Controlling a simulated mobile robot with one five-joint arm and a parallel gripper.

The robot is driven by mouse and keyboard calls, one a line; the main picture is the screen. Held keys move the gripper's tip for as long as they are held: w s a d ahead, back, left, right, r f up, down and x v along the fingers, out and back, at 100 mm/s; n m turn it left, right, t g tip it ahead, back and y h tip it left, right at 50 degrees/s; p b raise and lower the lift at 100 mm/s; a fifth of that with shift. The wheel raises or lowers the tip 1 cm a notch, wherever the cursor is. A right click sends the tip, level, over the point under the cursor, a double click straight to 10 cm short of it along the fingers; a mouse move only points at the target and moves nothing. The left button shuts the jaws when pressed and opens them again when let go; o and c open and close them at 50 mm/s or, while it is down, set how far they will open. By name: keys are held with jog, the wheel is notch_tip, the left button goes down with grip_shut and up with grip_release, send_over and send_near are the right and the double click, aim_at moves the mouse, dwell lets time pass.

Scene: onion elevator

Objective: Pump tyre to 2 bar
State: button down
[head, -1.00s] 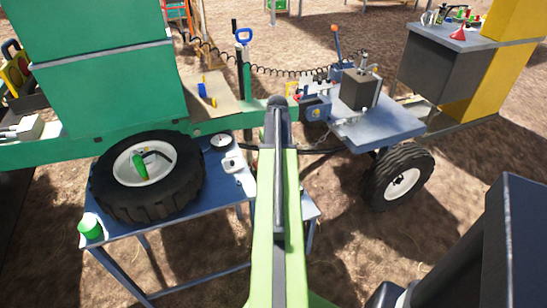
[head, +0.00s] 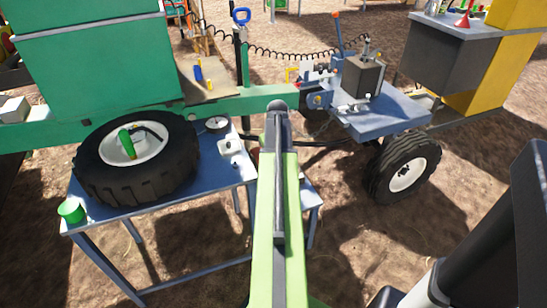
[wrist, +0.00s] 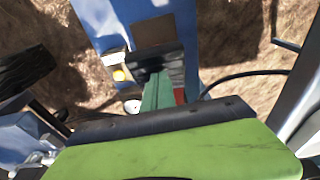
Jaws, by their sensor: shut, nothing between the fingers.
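A black tyre on a white rim (head: 175,178) lies flat on a blue table (head: 165,218) at the left in the head view. A green-handled tool (head: 126,143) sits over its hub, with a dark hose or lever beside it. A round dial gauge (head: 217,124) stands at the tyre's right; its reading is too small to tell. A white device (head: 230,147) lies near the gauge. My gripper (wrist: 156,60) shows as a dark shape in the wrist view, over a blue surface, shut and empty. In the head view my arm hides it.
A green cup (head: 71,211) stands at the table's near left corner. A green frame (head: 90,130) runs behind the tyre. A blue trailer (head: 385,115) with a wheel (head: 408,173) and a coiled black hose (head: 290,53) stand to the right. Bare ground lies in front.

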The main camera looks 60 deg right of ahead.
jog(key=f+b, duration=0.3)
jog(key=s+a+f+t+h+b, duration=0.1)
jog(key=f+b, duration=0.2)
jog(key=s+a+f+t+b, duration=0.1)
jog(key=f+b, duration=0.2)
jog(key=shift+s+h+b, duration=0.25)
jog(key=shift+h+b, duration=0.05)
jog(key=shift+s+a+r, duration=0.1)
jog(key=shift+s, duration=0.05)
